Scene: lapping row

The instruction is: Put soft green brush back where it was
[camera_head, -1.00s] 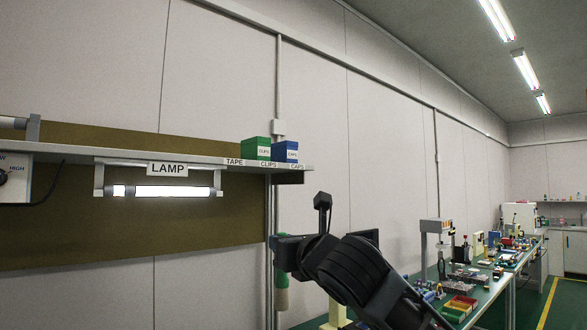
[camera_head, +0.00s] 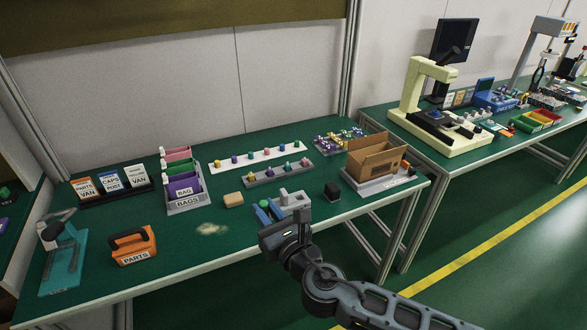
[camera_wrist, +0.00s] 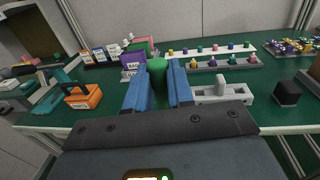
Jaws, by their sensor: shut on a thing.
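My gripper (camera_head: 268,212) is over the front middle of the green bench top (camera_head: 235,258). In the wrist view its two blue fingers (camera_wrist: 158,84) are shut on a green, rounded thing, which looks like the soft green brush (camera_wrist: 157,69). Only its top end shows between the fingers; any bristles are hidden. I cannot tell how far it is from the bench. No marked place for the brush can be made out.
A pale dusty patch (camera_head: 208,229) and tan block (camera_head: 233,199) lie left of my gripper. A grey fixture (camera_head: 294,199), black block (camera_head: 332,190) and open carton (camera_head: 378,160) are to the right. Further left are the bags rack (camera_head: 186,205) and orange PARTS carrier (camera_head: 133,246).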

